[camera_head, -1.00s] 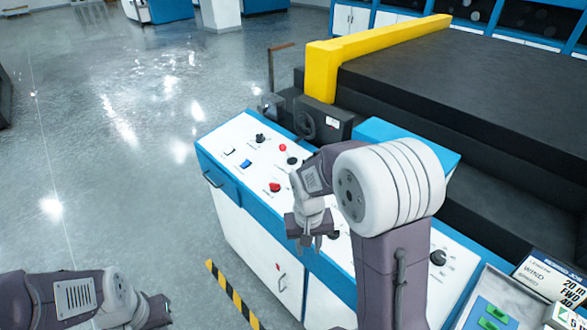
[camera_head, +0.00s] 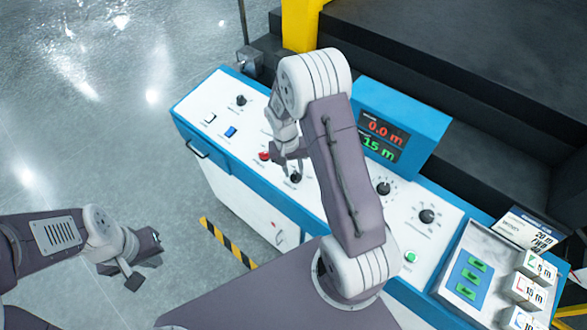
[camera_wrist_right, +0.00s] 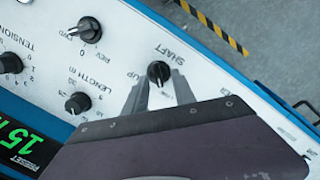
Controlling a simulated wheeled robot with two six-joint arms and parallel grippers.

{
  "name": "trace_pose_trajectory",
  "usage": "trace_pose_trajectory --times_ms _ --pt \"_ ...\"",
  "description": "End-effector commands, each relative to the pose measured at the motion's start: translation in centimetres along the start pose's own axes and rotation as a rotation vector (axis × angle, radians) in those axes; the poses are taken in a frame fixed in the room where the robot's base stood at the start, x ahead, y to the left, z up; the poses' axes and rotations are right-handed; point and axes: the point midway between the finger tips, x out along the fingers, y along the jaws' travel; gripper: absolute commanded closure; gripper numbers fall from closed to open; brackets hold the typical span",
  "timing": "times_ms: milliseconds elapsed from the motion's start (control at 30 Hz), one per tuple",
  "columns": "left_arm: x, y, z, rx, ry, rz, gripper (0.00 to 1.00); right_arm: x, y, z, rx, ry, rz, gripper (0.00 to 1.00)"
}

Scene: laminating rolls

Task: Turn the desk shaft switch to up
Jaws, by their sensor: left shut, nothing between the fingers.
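The shaft switch (camera_wrist_right: 158,72) is a black round knob on the white panel, labelled SHAFT, with UP printed to its left in the right wrist view. It also shows in the head view (camera_head: 295,177), just below my right gripper (camera_head: 291,160). In the right wrist view the two fingers of my right gripper (camera_wrist_right: 159,94) are apart, one on each side of the knob as seen there. I cannot tell whether they touch it. The knob's exact pointing is unclear. My left gripper (camera_head: 146,262) is shut and empty, over the floor left of the desk.
The blue-edged desk (camera_head: 262,172) carries other knobs, buttons and a red and green display (camera_head: 384,138). A length knob (camera_wrist_right: 78,103) and a REV knob (camera_wrist_right: 89,30) sit near the shaft switch. White boxes (camera_head: 530,289) stand at the desk's right end.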

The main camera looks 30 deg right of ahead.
Motion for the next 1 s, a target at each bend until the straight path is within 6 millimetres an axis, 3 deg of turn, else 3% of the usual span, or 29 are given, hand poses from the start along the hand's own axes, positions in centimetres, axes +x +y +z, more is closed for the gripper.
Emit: trace_pose_trajectory --times_ms 133,367,500,1000 --pt "-0.22 0.0 -0.02 0.0 0.0 0.0 1.0 1.12 0.02 0.04 -0.001 -0.001 0.0 0.68" --pt "-0.19 0.0 0.0 0.0 0.0 0.0 1.0 1.28 0.0 0.03 -0.001 0.0 0.0 0.68" --pt "-0.19 0.0 0.0 0.0 0.0 0.0 1.0 1.26 0.01 0.02 -0.001 0.0 0.0 1.0" --pt "0.18 0.0 0.03 0.0 0.0 0.0 1.0 1.28 -0.01 -0.12 0.053 0.005 -0.008 1.0"
